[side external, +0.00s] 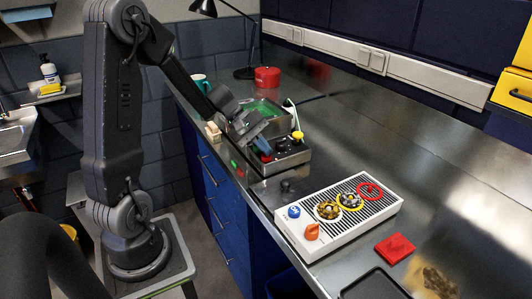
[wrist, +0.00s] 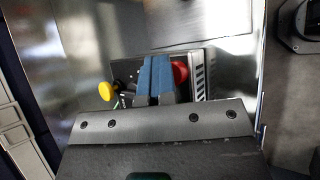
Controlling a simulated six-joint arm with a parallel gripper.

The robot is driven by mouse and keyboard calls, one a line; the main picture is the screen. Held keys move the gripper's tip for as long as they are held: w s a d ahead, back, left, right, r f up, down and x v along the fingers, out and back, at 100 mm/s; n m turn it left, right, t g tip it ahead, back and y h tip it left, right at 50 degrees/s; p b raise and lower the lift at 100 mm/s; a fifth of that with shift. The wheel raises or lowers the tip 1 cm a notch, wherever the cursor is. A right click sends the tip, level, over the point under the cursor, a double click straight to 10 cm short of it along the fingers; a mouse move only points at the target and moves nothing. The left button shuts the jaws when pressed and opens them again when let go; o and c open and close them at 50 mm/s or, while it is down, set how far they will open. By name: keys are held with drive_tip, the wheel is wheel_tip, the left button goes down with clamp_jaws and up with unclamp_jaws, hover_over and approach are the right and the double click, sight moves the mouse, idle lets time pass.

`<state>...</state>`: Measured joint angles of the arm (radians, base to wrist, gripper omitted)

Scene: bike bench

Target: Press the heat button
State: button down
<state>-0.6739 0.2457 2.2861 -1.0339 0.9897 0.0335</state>
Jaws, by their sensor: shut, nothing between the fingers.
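A dark bench machine (side external: 292,160) with a green-lit panel (side external: 266,109) stands on the steel worktop. A yellow knob (side external: 297,135) is on it, also in the wrist view (wrist: 105,91). A red button (wrist: 180,72) shows in the wrist view, just right of my fingers. No label marking heat is readable, so I cannot tell which control is the heat button. My gripper (side external: 263,148) is over the near-left part of the machine, its blue fingers (wrist: 155,78) together and empty. The fingers and gripper body hide part of the controls; contact cannot be told.
A white control box (side external: 330,245) with blue, orange and gold knobs and a red ring sits nearer the camera. A red tin (side external: 267,77), teal mug (side external: 198,82) and lamp (side external: 246,72) stand behind. The right worktop is mostly clear.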

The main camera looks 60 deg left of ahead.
sight(264, 156)
drive_tip(key=shift+s+f, duration=0.1)
drive_tip(key=shift+f, duration=0.3)
drive_tip(key=shift+r, duration=3.5)
